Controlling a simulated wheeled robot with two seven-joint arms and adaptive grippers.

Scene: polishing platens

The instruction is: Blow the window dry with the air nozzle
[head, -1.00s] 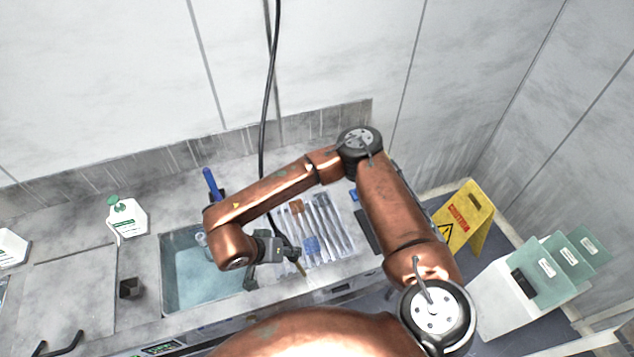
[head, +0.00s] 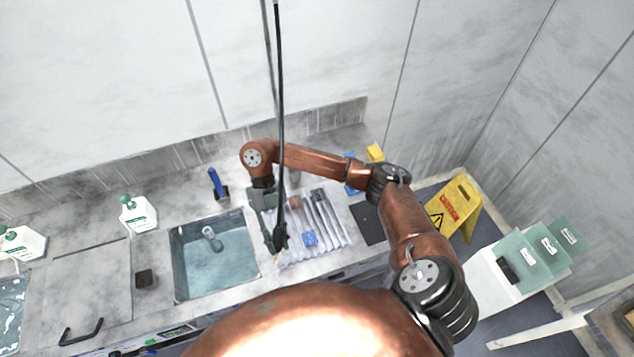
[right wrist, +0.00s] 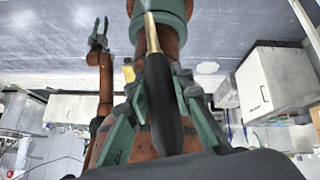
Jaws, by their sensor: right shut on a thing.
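My right gripper (head: 272,228) is shut on the black air nozzle (head: 279,240), above the left end of the tool tray. A black hose (head: 281,110) runs up from the nozzle. In the right wrist view the nozzle (right wrist: 163,105) sits between the green fingers (right wrist: 155,125), its brass tip pointing away from the camera. My left gripper (right wrist: 99,38) shows small in that view, its fingers apart and empty; it is outside the head view. I cannot clearly make out the window. A small pale object (head: 211,238) shows in the water-filled sink (head: 190,290).
The tray (head: 335,205) holds several long tools and a blue item (head: 309,238). A blue-handled tool (head: 216,182) stands behind the sink. White bottles (head: 138,213) and a dark block (head: 144,278) are on the left. A yellow caution sign (head: 455,207) stands on the floor at right.

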